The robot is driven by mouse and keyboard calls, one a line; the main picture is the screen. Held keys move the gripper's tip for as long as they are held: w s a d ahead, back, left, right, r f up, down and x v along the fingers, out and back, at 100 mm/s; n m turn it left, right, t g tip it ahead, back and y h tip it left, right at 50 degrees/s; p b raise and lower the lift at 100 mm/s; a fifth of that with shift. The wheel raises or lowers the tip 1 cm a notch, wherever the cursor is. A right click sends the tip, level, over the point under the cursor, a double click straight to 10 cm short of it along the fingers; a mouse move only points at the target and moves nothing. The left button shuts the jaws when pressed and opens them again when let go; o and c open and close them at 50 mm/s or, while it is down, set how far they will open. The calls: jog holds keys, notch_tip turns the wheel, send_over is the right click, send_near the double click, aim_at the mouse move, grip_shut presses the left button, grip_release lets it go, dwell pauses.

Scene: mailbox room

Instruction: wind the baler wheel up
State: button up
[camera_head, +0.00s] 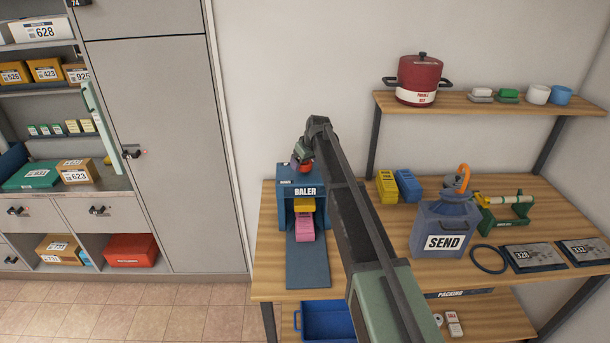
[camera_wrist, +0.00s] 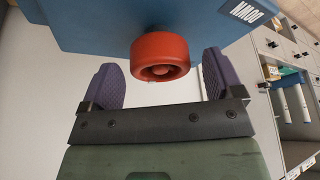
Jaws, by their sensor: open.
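The blue baler (camera_head: 285,211) stands on the left of the wooden bench, labelled "BALER". A red round wheel (camera_wrist: 160,55) sits on its blue body; in the head view the red wheel (camera_head: 294,164) shows partly behind my gripper (camera_head: 303,160). In the wrist view my gripper (camera_wrist: 158,62) is open, with purple fingers on either side of the wheel and gaps on both sides. An upside-down label reading "DOWN" (camera_wrist: 244,11) is on the blue body. A yellow block (camera_head: 304,204) and pink blocks (camera_head: 305,229) are in the baler's opening.
A blue SEND box (camera_head: 443,228), yellow (camera_head: 386,187) and blue (camera_head: 408,186) blocks stand right of my arm. A red pot (camera_head: 419,80) is on the shelf above. A tall grey cabinet (camera_head: 160,120) is left; bare wall lies behind the baler.

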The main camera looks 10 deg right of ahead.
jog(key=shift+w+a+f, duration=0.1)
jog(key=shift+w+f, duration=0.05)
jog(key=shift+f, duration=0.4)
jog(key=shift+r, duration=0.2)
jog(key=shift+c, duration=0.4)
jog(key=c, duration=0.8)
jog(key=shift+c, duration=0.2)
jog(key=shift+n, duration=0.4)
jog(key=n, duration=0.2)
jog(key=n+g+y, duration=0.1)
jog(key=n, duration=0.1)
jog(key=shift+w+y, duration=0.1)
jog(key=shift+y, duration=0.2)
jog(key=shift+n+g+y, duration=0.3)
jog(key=shift+n+g, duration=0.7)
jog(key=shift+n, duration=1.3)
